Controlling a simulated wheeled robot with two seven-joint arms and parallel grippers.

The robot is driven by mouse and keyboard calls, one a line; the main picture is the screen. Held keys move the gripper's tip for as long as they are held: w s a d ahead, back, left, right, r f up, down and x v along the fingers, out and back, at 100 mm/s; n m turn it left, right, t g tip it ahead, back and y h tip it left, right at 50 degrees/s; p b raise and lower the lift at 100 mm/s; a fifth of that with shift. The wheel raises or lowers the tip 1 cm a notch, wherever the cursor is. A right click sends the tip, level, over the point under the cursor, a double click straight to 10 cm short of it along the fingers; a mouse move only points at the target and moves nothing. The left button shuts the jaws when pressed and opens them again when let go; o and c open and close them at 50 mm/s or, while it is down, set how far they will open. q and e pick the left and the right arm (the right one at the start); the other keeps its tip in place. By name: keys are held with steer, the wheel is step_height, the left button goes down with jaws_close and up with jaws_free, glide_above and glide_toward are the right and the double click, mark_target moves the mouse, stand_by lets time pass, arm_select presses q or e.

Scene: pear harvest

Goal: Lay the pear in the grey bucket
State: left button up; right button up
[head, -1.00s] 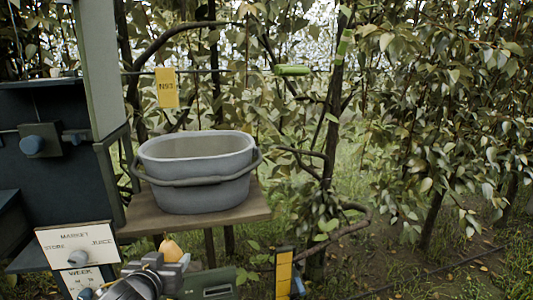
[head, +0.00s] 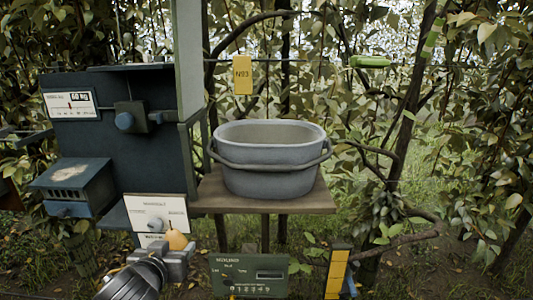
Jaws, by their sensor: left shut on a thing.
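The grey bucket (head: 270,182) stands upright on a wooden shelf, right of centre, with its handle lying across the front. Its floor is hidden from this angle. The yellow-orange pear (head: 176,240) is at the tip of my left gripper (head: 174,252), low and left of the bucket and apart from it. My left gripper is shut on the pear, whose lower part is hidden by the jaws. My right gripper does not show.
The wooden shelf (head: 262,206) bears the bucket. A dark scale-like machine (head: 120,150) stands close on the left, with a white sign (head: 158,212) below. A green panel (head: 248,277) and a yellow strip (head: 338,271) are low in front. Branches crowd the right.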

mark_target(173, 228)
arm_select(q)
steer(key=r, duration=0.2)
steer(key=w+r, duration=0.1)
steer(key=r, duration=0.2)
steer(key=shift+w, duration=0.2)
steer(key=shift+w+r, duration=0.1)
steer(key=shift+r, duration=0.25)
